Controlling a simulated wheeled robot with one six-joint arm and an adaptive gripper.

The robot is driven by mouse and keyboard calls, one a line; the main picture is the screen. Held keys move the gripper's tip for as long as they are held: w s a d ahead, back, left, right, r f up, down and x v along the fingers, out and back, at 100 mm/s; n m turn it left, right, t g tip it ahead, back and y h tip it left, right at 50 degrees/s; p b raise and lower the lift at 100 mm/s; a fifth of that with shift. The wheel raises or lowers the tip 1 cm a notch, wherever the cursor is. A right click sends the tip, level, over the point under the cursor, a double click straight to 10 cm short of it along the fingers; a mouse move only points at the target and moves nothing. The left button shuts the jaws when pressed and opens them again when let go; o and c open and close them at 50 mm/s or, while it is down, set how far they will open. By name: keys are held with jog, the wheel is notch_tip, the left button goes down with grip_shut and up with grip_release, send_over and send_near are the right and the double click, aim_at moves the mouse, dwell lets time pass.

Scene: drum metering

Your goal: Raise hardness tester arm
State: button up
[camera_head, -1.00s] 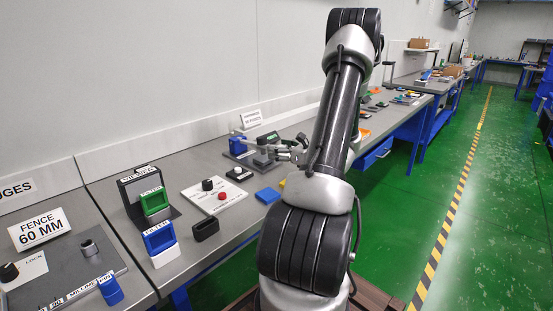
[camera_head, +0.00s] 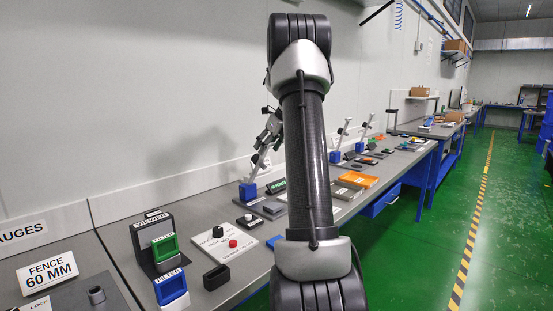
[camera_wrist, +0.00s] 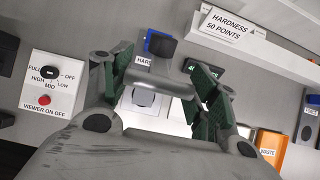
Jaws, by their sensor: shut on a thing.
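The hardness tester has a blue hinge block (camera_head: 248,191) and a grey base on the bench, left of my arm in the head view. Its pale arm (camera_head: 258,163) slants steeply up from the block. My gripper (camera_head: 272,125) is at the arm's upper end, well above the bench. In the wrist view my gripper (camera_wrist: 160,84) is shut on a grey crossbar (camera_wrist: 158,80), with green-padded fingers at both ends of it. The blue block (camera_wrist: 160,44) shows behind the bar. Part of the tester's base is hidden by the bar and fingers.
A viewer control panel (camera_head: 227,241) with knobs, a viewer stand (camera_head: 160,240) and a blue filter block (camera_head: 171,287) stand nearer on the bench. Two similar raised arms on blue blocks (camera_head: 336,157) stand farther along. An orange tray (camera_head: 358,181) lies right of my arm. The wall is close behind.

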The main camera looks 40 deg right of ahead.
aim_at(259, 156)
jog(key=shift+w+a+r, duration=0.1)
jog(key=shift+w+r, duration=0.3)
jog(key=shift+w, duration=0.45)
jog(key=shift+w+a+r, duration=0.1)
jog(key=shift+w+r, duration=0.25)
jog(key=shift+w, duration=0.5)
jog(key=shift+w+r, duration=0.4)
jog(key=shift+w, duration=0.45)
jog(key=o, duration=1.5)
jog(key=shift+c, duration=0.2)
jog(key=v, duration=1.2)
